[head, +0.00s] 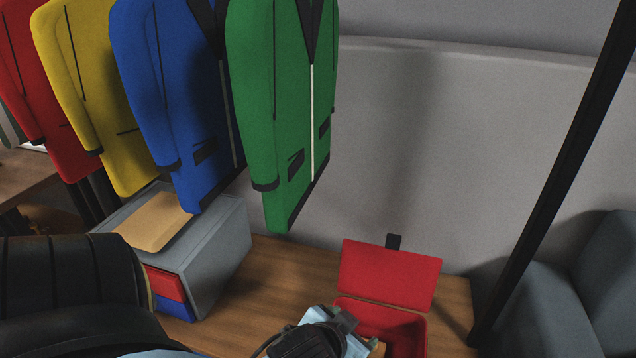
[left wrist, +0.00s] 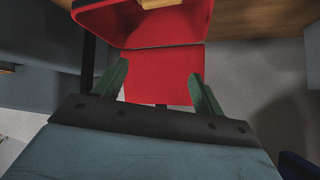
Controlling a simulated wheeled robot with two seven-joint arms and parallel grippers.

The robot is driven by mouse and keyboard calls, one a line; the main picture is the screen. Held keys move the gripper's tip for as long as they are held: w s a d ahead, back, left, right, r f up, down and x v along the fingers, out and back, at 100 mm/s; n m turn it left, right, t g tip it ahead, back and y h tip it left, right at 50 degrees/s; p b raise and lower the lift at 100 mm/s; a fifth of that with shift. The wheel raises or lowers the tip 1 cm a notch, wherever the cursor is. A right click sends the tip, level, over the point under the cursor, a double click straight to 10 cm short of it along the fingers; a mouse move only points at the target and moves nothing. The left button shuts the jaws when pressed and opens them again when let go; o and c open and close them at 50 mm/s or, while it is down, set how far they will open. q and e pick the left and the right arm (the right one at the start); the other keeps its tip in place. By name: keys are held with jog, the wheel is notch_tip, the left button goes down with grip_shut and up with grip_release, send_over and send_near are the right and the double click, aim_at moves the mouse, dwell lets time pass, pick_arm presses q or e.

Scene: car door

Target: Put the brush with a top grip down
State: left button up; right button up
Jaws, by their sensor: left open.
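A red box (head: 412,322) stands on the wooden surface with its red lid (head: 390,273) swung open. It also shows at the top of the left wrist view (left wrist: 190,32). A tan wooden piece (left wrist: 158,4), probably part of the brush, lies inside the box and is cut off by the frame edge. In the head view a small tan bit (head: 379,349) shows beside my gripper. My left gripper (head: 346,322) is at the box's left side. Its two green fingers are apart with nothing between them (left wrist: 160,75). My right gripper is out of view.
Red, yellow, blue and green jackets (head: 285,100) hang above the surface. A grey cabinet (head: 218,250) with red and blue drawers stands at left. A black post (head: 560,170) rises at right, near a grey-blue chair (head: 600,280). Bare wood lies between cabinet and box.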

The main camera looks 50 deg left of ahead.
pick_arm(q)
jog(key=s+d+f+m+g+h, duration=0.1)
jog(key=s+f+g, duration=0.1)
jog(key=s, duration=0.3)
jog(key=s+d+f+m+g+h, duration=0.1)
jog(key=s+d+f+g, duration=0.1)
jog(key=s+g, duration=0.2)
jog(key=shift+s+d+f+m+h, duration=0.25)
jog(key=shift+s+m+h, duration=0.05)
jog(key=shift+s, duration=0.65)
jog(key=shift+c, duration=0.4)
